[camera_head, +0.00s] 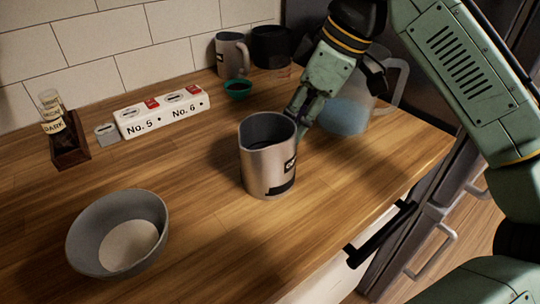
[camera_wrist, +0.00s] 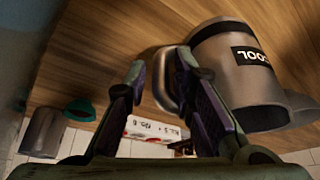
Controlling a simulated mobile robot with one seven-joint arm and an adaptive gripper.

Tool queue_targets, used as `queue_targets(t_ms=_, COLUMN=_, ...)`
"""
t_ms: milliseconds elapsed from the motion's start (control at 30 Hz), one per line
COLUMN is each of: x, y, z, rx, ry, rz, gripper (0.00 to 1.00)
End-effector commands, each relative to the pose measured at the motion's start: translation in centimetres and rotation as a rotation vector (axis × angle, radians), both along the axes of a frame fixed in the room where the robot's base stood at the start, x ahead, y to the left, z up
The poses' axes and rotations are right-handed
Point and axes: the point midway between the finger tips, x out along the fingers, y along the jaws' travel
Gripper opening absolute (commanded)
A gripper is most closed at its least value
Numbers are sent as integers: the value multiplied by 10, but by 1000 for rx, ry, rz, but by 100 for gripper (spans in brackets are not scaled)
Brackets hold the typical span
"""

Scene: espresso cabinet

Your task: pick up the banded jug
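The banded jug (camera_head: 258,178) is steel-grey, with a dark label and a black band near its base. It stands upright on the wooden counter. My gripper (camera_head: 300,112) is just behind it, on the far right side. In the wrist view the jug (camera_wrist: 240,75) is upside down at upper right, with its label reading "COOL". Its handle (camera_wrist: 160,85) shows between my two fingers (camera_wrist: 158,62), which are apart. I cannot tell whether they touch the handle. The handle is hidden in the head view.
A clear pitcher of bluish liquid (camera_head: 345,115) stands close behind my gripper. A second steel jug (camera_head: 232,60), a dark container (camera_head: 270,47) and a teal cup (camera_head: 238,96) are at the back. A white numbered block (camera_head: 160,113) and a grey bowl (camera_head: 85,240) are left.

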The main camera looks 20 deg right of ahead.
Motion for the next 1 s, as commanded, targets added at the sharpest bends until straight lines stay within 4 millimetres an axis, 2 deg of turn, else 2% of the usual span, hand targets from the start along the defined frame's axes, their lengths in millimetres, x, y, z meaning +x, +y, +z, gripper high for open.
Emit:
queue_targets(t_ms=100, x=3, y=6, z=-15, rx=-3, ry=1, rz=-1, gripper=23)
queue_targets(t_ms=200, x=5, y=8, z=-22, rx=-1, ry=0, rz=-1, gripper=23)
queue_targets(t_ms=467, x=6, y=9, z=-24, rx=-1, ry=-1, rz=0, gripper=22)
queue_targets(t_ms=800, x=6, y=9, z=-24, rx=-1, ry=-1, rz=0, gripper=0)
queue_targets(t_ms=1000, x=6, y=9, z=-24, rx=0, ry=-1, rz=0, gripper=0)
